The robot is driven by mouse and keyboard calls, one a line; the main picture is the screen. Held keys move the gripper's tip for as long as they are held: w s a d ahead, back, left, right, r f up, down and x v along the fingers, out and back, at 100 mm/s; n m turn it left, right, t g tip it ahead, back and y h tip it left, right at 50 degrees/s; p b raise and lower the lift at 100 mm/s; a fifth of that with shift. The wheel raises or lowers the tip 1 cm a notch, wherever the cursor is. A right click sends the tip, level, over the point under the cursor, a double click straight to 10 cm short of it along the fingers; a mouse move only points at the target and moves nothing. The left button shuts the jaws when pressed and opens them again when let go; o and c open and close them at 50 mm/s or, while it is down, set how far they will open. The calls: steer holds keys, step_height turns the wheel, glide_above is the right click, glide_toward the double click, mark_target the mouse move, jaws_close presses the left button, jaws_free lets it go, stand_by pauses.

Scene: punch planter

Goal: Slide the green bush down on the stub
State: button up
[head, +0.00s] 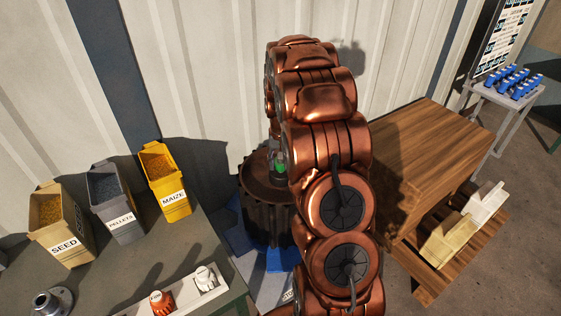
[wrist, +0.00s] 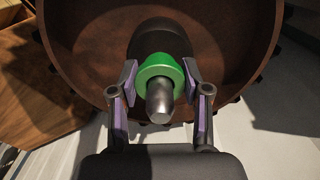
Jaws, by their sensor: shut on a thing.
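The green bush (wrist: 158,64) is a ring around the grey metal stub (wrist: 160,104) in the wrist view. The stub's rounded tip passes through the ring and points toward the camera. My gripper (wrist: 161,80) has one finger on each side of the bush and is shut on it. In the head view a small part of the green bush (head: 281,168) shows beside my arm, above the brown ribbed drum (head: 266,215). My arm hides most of the bush and the stub there. How far the bush sits along the stub is hard to tell.
Bins of seed (head: 62,222), pellets (head: 115,203) and maize (head: 166,182) stand on the left bench. A white tray (head: 222,284) with an orange and a white part lies at its front. A corrugated wall is behind.

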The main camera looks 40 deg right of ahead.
steer(key=shift+f, duration=0.45)
steer(key=o, duration=1)
step_height(320, 180, up, 12)
steer(key=shift+f, duration=0.25)
steer(key=shift+r, duration=0.25)
